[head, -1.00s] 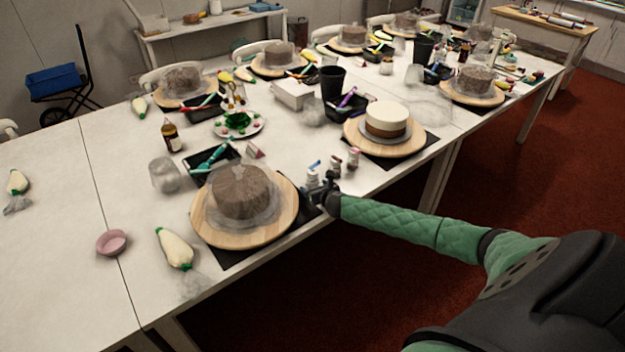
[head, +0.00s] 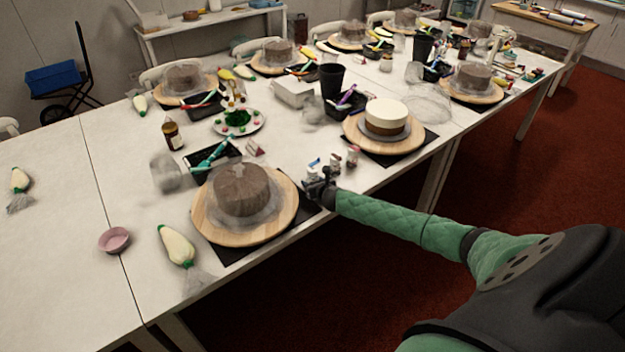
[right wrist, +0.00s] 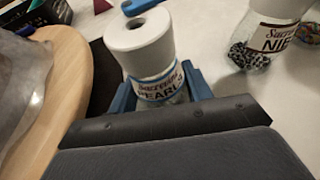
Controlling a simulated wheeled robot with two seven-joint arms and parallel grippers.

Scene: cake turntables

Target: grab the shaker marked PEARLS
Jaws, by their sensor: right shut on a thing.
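The shaker marked PEARLS (right wrist: 152,62) fills the middle of the right wrist view, with a white top and a label that reads PEARLS. My right gripper (right wrist: 158,92) is shut on it, with a blue finger on each side of its body. In the head view my right gripper (head: 318,184) is at the table's front edge, beside the nearest turntable, and largely hides the shaker. A second shaker, with a label starting NI (right wrist: 268,35), stands to the right in the right wrist view, apart from the gripper. My left gripper is not in view.
The nearest wooden turntable (head: 215,228) bears a brown cake (head: 241,190) just left of my right gripper. Another turntable (head: 352,137) with a white-topped cake stands to the right. More small shakers (head: 352,157) are close behind the gripper. A black tray (head: 226,151) lies farther back.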

